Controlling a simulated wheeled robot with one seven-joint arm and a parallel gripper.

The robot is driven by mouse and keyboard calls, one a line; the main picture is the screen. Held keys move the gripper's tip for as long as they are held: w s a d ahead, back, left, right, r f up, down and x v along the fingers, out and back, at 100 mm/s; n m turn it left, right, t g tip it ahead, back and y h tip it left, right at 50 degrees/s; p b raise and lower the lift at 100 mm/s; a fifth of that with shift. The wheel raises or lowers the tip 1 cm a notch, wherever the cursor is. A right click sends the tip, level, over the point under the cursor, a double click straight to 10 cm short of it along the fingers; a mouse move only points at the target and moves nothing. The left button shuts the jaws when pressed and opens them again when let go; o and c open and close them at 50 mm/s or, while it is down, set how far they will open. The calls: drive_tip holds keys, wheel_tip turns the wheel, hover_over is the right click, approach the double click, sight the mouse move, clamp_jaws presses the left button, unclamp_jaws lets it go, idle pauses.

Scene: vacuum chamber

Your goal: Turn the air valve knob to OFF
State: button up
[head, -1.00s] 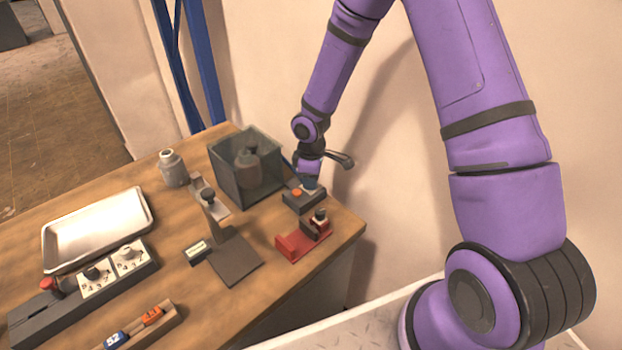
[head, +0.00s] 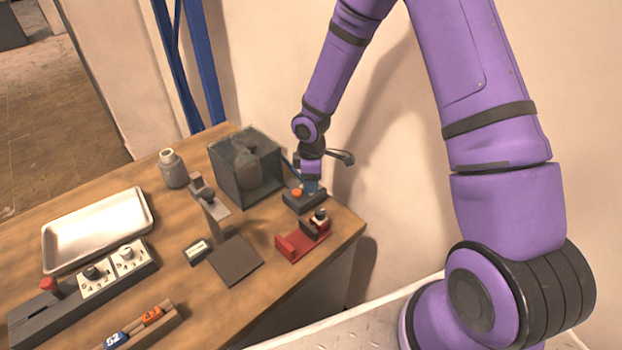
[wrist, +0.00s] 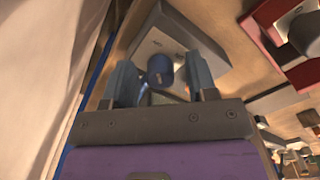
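The air valve knob (wrist: 160,68) is blue and sits on a grey box in the wrist view. Gaps show between fingers and knob in the wrist view. In the head view my gripper (head: 311,186) hides most of the knob. The knob's pointer direction and the OFF mark are not readable.
A clear chamber (head: 231,187) with a grey rounded thing inside stands left of the box. A red fixture (head: 292,245) is close in front. A grey stand (head: 236,262), metal tray (head: 60,240) and dial panel (head: 62,312) lie further left. The wall is close behind my arm.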

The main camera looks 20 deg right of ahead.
wheel_tip(320, 180, up, 11)
idle(0.8)
drive_tip(key=shift+f, duration=0.1)
drive_tip(key=s+d+r+m+t+h, duration=0.1)
drive_tip(key=s+d+r+m, duration=0.1)
drive_tip(key=s+r, duration=0.35)
drive_tip(key=s+d+r+m+t, duration=0.1)
drive_tip(key=s+r+m, duration=0.1)
drive_tip(key=r, duration=0.6)
drive_tip(key=s+d+r+m+h, duration=0.1)
drive_tip(key=s+d+r+m, duration=0.2)
drive_tip(key=r, duration=0.4)
drive_tip(key=s+r+m+t+y, duration=0.1)
drive_tip(key=s+r+m, duration=0.2)
drive_tip(key=s, duration=0.6)
drive_tip(key=s+r+m+t+y, duration=0.1)
drive_tip(key=s+r+m+t, duration=0.1)
drive_tip(key=s+r, duration=0.3)
drive_tip(key=s+d+m, duration=0.1)
drive_tip(key=s, duration=0.3)
drive_tip(key=shift+s+r+m, duration=0.25)
drive_tip(key=shift+r+m, duration=0.05)
